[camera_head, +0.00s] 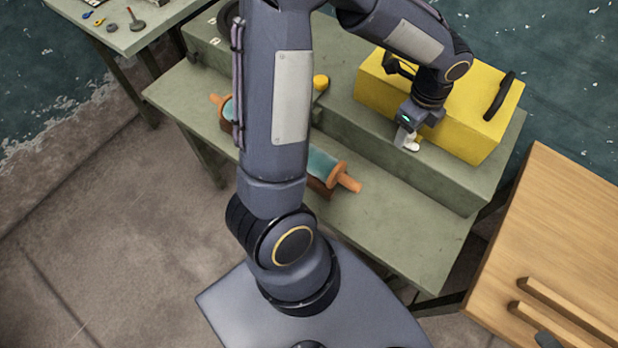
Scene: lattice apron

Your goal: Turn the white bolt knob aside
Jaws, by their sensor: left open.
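The white bolt knob (413,145) shows as a small pale piece low on the front of the yellow box (478,137), close to the green step below it. My left gripper (405,139) points down right at the knob, with its jaws open. The fingers partly cover the knob, and I cannot tell whether they touch it or stand around it. The bolt itself is hidden behind the gripper. My right gripper does not show in this view.
The yellow box has black handles (499,96) and stands on the raised green step of the bench (415,215). An orange-handled roller (340,175) lies lower on the bench, partly behind my left arm. A wooden cabinet (560,230) stands at the right. Small tools lie on a table at upper left.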

